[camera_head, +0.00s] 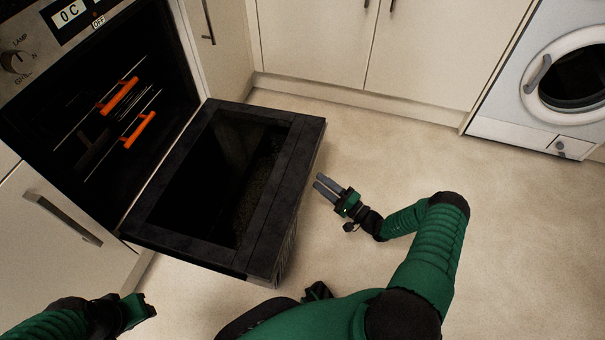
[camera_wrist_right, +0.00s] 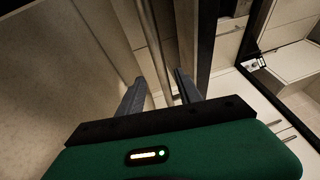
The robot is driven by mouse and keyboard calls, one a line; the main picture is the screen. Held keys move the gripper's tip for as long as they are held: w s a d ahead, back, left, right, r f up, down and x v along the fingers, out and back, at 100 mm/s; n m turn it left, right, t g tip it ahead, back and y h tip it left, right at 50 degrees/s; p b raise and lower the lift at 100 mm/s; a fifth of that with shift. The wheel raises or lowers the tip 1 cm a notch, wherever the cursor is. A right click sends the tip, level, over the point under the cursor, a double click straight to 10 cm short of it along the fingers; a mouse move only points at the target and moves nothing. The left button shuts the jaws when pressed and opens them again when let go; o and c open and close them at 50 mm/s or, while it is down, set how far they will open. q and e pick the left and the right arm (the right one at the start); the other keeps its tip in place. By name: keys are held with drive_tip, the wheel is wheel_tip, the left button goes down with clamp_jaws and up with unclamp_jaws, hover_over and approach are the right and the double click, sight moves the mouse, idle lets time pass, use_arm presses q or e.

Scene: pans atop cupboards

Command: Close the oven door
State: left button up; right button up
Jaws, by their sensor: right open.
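The black oven door (camera_head: 262,235) hangs wide open, lowered out in front of the oven (camera_head: 112,100). Its inner side with a dark glass pane faces up. My right gripper (camera_head: 319,182) is open, just right of the door's outer edge, with its fingers pointing toward that edge. In the right wrist view a metal bar (camera_wrist_right: 156,50), which looks like the door handle, runs between the open fingers (camera_wrist_right: 160,85); contact cannot be told. My left gripper (camera_head: 143,308) is at the lower left, away from the door, and its fingers cannot be made out.
Orange-edged racks (camera_head: 120,95) are inside the oven. A cupboard front (camera_head: 60,235) with a handle is left of the door. Cream cupboards (camera_head: 350,45) line the back, and a washing machine (camera_head: 510,120) stands at the right. The floor (camera_head: 400,150) right of the door is clear.

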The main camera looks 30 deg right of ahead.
drive_tip(key=b+x, duration=0.1)
drive_tip(key=x, duration=0.2)
drive_tip(key=b+x, duration=0.2)
drive_tip(key=x, duration=0.2)
drive_tip(key=shift+w+f, duration=0.2)
drive_tip(key=shift+w+a+r, duration=0.15)
drive_tip(key=shift+w+r, duration=0.15)
drive_tip(key=shift+w, duration=0.15)
drive_tip(key=c, duration=0.9)
drive_tip(key=shift+s+f, duration=0.1)
drive_tip(key=shift+f, duration=0.05)
